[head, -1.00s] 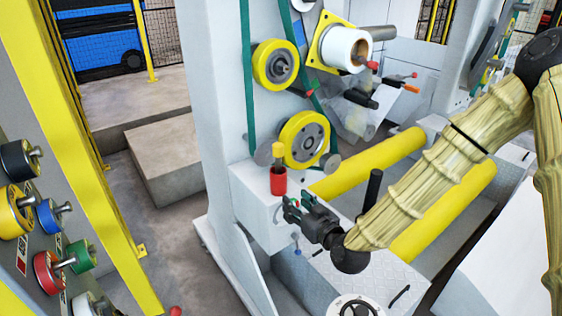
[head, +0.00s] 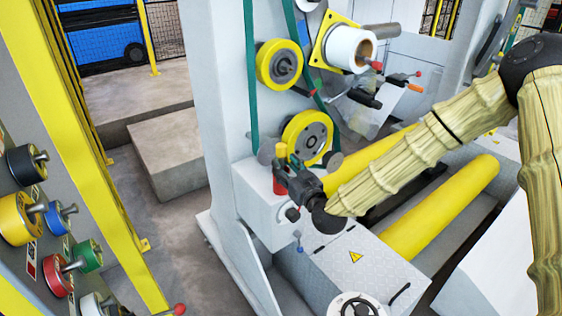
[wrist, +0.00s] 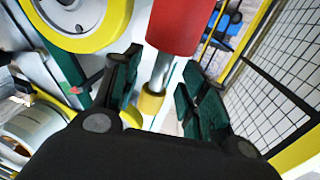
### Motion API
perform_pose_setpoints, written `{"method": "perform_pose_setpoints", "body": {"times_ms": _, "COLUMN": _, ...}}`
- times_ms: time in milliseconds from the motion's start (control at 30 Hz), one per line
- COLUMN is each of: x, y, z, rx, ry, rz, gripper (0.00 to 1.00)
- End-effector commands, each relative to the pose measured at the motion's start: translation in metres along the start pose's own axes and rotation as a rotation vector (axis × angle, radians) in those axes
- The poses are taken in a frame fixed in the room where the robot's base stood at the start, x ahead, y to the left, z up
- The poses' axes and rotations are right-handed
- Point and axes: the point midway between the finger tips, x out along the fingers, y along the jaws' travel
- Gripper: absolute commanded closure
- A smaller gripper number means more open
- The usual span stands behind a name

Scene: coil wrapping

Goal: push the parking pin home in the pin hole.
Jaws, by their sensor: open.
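The parking pin shows in the wrist view as a yellow knob (wrist: 151,103) on a bare metal shaft (wrist: 161,70). The shaft runs to a red cylinder (wrist: 180,25), which looks like the pin's holder; the hole itself is hidden. In the head view the yellow knob (head: 280,150) stands above the red cylinder (head: 278,187), which is mostly covered by my gripper (head: 284,171). My gripper, also in the wrist view (wrist: 158,76), is open, with dark green finger pads on either side of the pin. I cannot tell whether either pad touches it.
A yellow-rimmed wheel (head: 308,137) stands close behind and right of the pin, with another (head: 279,64) above it. A white machine upright (head: 222,120) is to the left. Long yellow rollers (head: 442,207) lie to the right. A handwheel (head: 358,305) is in front.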

Motion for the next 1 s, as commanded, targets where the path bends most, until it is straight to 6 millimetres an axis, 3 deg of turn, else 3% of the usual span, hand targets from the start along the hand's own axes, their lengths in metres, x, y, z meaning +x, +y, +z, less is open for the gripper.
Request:
{"method": "perform_pose_setpoints", "body": {"times_ms": 233, "x": 0.027, "y": -0.001, "z": -0.001, "rx": 0.0, "ry": 0.0, "rz": -0.001, "gripper": 0.57}}
{"method": "perform_pose_setpoints", "body": {"times_ms": 567, "x": 0.033, "y": -0.001, "z": 0.0, "rx": 0.0, "ry": 0.0, "rz": -0.001, "gripper": 0.57}}
{"method": "perform_pose_setpoints", "body": {"times_ms": 800, "x": 0.033, "y": -0.001, "z": 0.0, "rx": 0.0, "ry": 0.0, "rz": -0.002, "gripper": 1.0}}
{"method": "perform_pose_setpoints", "body": {"times_ms": 1000, "x": 0.033, "y": -0.001, "z": 0.0, "rx": 0.0, "ry": 0.002, "rz": -0.001, "gripper": 1.0}}
